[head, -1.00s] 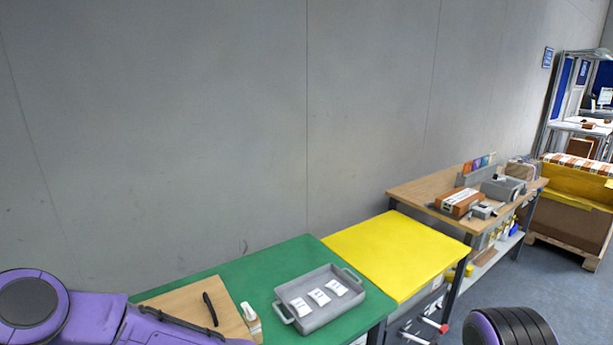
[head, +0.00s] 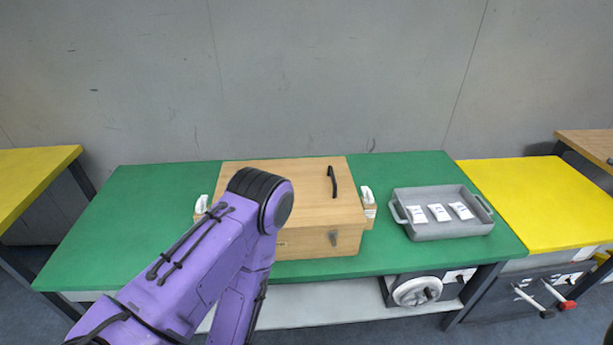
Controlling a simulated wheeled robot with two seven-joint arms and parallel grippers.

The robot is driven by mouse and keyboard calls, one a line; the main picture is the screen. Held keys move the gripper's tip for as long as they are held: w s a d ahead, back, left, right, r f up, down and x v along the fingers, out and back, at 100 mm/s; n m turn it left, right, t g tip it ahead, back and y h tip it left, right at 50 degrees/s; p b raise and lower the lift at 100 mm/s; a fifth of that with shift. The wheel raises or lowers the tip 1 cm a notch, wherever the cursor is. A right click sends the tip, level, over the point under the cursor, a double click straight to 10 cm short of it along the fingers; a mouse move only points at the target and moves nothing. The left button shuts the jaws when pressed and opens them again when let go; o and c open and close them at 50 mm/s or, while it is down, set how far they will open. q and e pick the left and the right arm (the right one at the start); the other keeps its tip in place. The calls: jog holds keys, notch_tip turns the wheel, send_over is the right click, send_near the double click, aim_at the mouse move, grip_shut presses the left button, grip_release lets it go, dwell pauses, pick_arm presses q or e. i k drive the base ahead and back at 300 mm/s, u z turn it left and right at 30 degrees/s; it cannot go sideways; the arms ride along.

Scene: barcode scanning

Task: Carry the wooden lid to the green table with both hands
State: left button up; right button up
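The wooden lid (head: 309,191) forms the flat, light-brown top of a wooden box (head: 310,243) on the green table (head: 126,225). A black bar-shaped handle (head: 332,181) stands on the lid's right part. My purple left arm comes in from the lower left and bends in front of the box, hiding part of its left front and of the lid's edge. Its far part runs down out of the picture, and I do not see my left gripper. My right gripper is not in view either.
Small white objects stand at the box's left (head: 201,205) and right (head: 367,195) sides. A grey tray (head: 445,231) with white packets sits to the right. Yellow tables stand at the left (head: 34,176) and right (head: 540,203). The green table's left part is clear.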

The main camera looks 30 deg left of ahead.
aim_at(152, 216)
jog(key=z, duration=0.05)
jog(key=k, duration=0.35)
jog(key=u, duration=1.2)
jog(key=i, duration=0.15)
jog(key=z, duration=0.2)
